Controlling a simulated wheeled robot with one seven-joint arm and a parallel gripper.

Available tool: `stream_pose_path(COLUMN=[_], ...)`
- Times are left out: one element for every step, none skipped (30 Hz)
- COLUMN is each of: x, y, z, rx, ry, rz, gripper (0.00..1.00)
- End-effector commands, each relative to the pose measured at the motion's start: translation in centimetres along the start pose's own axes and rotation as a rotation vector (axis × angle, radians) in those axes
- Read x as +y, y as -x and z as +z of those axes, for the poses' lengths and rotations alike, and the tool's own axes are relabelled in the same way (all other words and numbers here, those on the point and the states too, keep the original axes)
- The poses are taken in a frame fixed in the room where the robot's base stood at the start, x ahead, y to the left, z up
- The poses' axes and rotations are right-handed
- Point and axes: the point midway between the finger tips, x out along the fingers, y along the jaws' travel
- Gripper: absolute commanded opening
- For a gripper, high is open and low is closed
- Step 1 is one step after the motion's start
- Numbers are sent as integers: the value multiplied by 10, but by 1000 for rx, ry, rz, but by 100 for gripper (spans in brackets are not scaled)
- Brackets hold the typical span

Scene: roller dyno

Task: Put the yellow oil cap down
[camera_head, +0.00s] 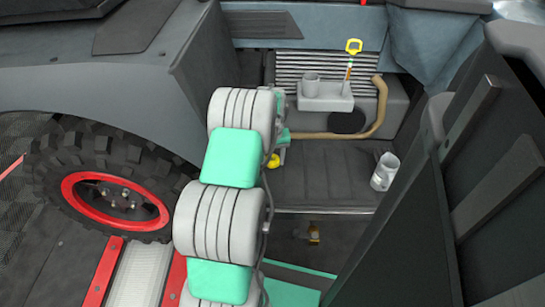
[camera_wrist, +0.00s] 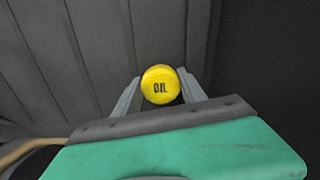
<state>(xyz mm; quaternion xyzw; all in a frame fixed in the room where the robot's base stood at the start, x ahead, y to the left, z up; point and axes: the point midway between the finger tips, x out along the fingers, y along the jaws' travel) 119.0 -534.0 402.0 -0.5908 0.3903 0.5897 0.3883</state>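The yellow oil cap (camera_head: 273,160), a round disc marked "OIL", sits between the two grey fingers of my gripper (camera_wrist: 160,90) in the wrist view (camera_wrist: 160,84). Both fingers touch its sides, so my gripper is shut on it. In the head view the cap shows at the lower end of my gripper, over the dark ribbed deck (camera_head: 335,175). My arm hides part of the gripper there. I cannot tell whether the cap touches the deck.
A grey cup-like part (camera_head: 384,172) stands on the deck at right. Behind are a grey tray (camera_head: 325,98), a yellow-handled dipstick (camera_head: 353,47) and a tan hose (camera_head: 372,128). A dark tall panel (camera_head: 430,210) bounds the right side.

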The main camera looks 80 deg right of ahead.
Motion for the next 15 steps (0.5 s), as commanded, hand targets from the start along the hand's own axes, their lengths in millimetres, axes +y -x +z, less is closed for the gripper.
stream_pose_path(x=[-1, -1, -1, -1, -1, -2, -2, -3, -4, -4, -4, -5, -5, -5, -6], y=[-5, -5, -5, -6, -6, -6, -6, -7, -7, -7, -7, -8, -8, -8, -8], z=[1, 1, 1, 1, 1, 1, 1, 1, 1, 1, 1, 1, 2, 2, 2], rx=[-1, -1, -1, -2, -2, -2, -2, -3, -3, -3, -3, -4, -4, -4, -5], ry=[-1, 0, 0, 0, 0, 1, 2, 3, 4, 4, 5, 6, 7, 7, 8], rz=[-1, -1, -1, -1, -1, -2, -2, -2, -3, -3, -3, -4, -4, -4, -5], gripper=[54, 56, 59, 62, 64, 68, 69, 69, 69, 69, 69, 69, 69, 69, 69])
